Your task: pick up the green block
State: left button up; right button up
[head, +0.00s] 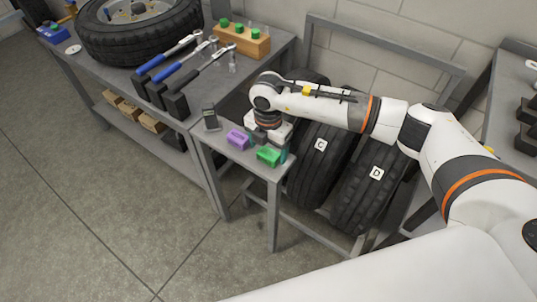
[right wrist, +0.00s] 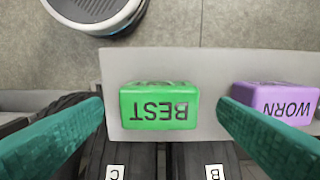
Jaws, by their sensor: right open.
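The green block (head: 268,156) sits near the front corner of a small grey stand (head: 283,169). In the right wrist view the green block (right wrist: 160,106) reads "BEST", upside down, and lies between the two teal fingers of my right gripper (right wrist: 161,112). The fingers are spread, with a gap on each side of the block; they do not touch it in the picture. In the head view my right gripper (head: 276,143) hangs over the stand beside the block. How far above the block it is, I cannot tell. My left gripper is not in view.
A purple block (head: 238,138) marked "WORN" (right wrist: 285,100) lies beside the green one, close to a finger. A dark handheld device (head: 210,117) stands at the stand's left end. Tyres (head: 322,146) are racked behind.

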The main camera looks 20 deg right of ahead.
jog(key=shift+f, duration=1.3)
jog(key=c, duration=1.1)
jog(key=shift+r, duration=0.15)
